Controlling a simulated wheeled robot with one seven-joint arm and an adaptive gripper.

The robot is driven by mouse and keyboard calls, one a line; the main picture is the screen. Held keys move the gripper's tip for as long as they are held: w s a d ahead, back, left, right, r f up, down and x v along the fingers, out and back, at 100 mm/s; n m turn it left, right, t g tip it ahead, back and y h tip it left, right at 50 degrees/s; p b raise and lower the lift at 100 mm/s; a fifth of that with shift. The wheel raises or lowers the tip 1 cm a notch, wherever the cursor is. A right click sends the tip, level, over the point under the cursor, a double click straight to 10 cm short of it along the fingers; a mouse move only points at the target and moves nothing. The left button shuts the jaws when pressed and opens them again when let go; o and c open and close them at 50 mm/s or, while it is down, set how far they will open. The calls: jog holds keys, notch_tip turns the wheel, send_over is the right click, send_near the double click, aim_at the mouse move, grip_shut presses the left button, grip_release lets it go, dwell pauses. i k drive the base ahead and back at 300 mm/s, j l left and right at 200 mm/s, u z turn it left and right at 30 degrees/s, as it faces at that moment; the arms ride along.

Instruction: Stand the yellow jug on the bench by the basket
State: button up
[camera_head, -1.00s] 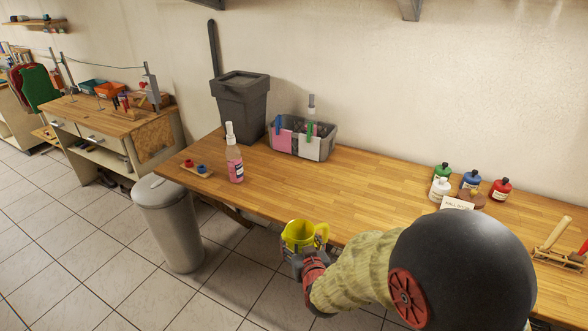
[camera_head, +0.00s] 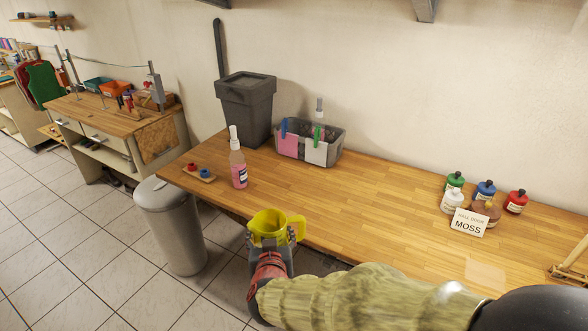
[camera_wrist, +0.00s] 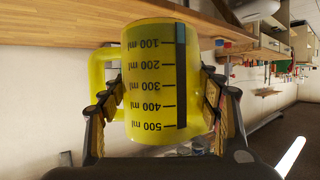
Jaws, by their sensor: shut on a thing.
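The yellow jug (camera_head: 268,225) is held upright in my gripper (camera_head: 270,240), just off the front edge of the wooden bench (camera_head: 350,205). In the wrist view the jug (camera_wrist: 152,85) fills the middle, upside down in the picture, with a millilitre scale and its handle on the left. My gripper's fingers (camera_wrist: 163,110) are shut on both sides of the jug's body. The grey basket (camera_head: 332,155) stands at the back of the bench, with pink and white cloths or cards clipped to its front.
A spray bottle (camera_head: 238,165) with pink liquid and a small board with red and blue pieces (camera_head: 199,174) stand left of the basket. A dark grey bin (camera_head: 245,108) is behind them. The bench middle is clear.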

aim_at(289, 175)
jog(key=i, duration=1.3)
